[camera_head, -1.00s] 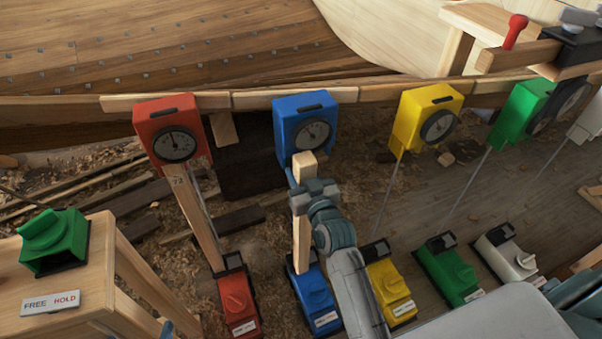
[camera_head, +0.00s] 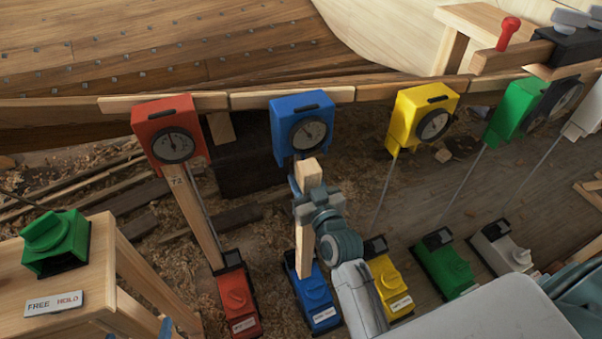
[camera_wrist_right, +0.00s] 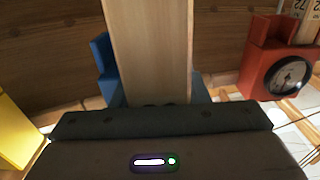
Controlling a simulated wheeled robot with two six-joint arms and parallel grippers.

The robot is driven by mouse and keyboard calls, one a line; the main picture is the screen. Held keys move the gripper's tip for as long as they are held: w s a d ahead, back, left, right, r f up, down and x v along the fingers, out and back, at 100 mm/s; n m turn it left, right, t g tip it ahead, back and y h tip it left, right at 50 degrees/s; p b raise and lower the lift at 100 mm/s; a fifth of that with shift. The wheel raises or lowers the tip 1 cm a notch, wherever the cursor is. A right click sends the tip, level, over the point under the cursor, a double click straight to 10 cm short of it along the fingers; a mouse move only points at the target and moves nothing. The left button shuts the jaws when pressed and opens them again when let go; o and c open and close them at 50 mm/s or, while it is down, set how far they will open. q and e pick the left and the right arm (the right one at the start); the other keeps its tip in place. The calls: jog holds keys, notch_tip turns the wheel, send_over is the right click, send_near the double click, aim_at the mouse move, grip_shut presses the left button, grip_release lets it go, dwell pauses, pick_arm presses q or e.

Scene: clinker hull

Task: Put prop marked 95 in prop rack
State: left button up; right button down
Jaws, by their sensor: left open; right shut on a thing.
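A pale wooden prop (camera_head: 304,250) stands nearly upright between the blue gauge box (camera_head: 303,128) and the blue base unit (camera_head: 315,301). My right gripper (camera_head: 318,200) is shut on this prop near its upper end; the arm comes in from below. In the right wrist view the held prop (camera_wrist_right: 150,45) rises from the jaws, with the blue box (camera_wrist_right: 101,60) partly hidden behind it. No number can be read on it. Another prop marked 72 (camera_head: 195,220) leans under the red gauge box (camera_head: 170,132). My left gripper does not show. I cannot make out a prop rack.
Yellow (camera_head: 424,117) and green (camera_head: 512,112) gauge boxes hang along the hull edge to the right, with thin rods down to base units. A wooden bench (camera_head: 60,315) at the left carries a green switch box (camera_head: 55,240) and a FREE HOLD label. Scraps litter the floor.

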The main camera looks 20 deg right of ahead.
pick_arm(q)
notch_tip(320, 180, down, 2)
jog(key=b, duration=0.2)
jog(key=shift+d+b, duration=0.1)
jog(key=shift+b, duration=0.2)
pick_arm(e)
jog(key=s, duration=0.9)
jog(key=shift+s+d+r, duration=0.15)
jog(key=shift+d, duration=0.15)
pick_arm(q)
jog(key=shift+f, duration=0.15)
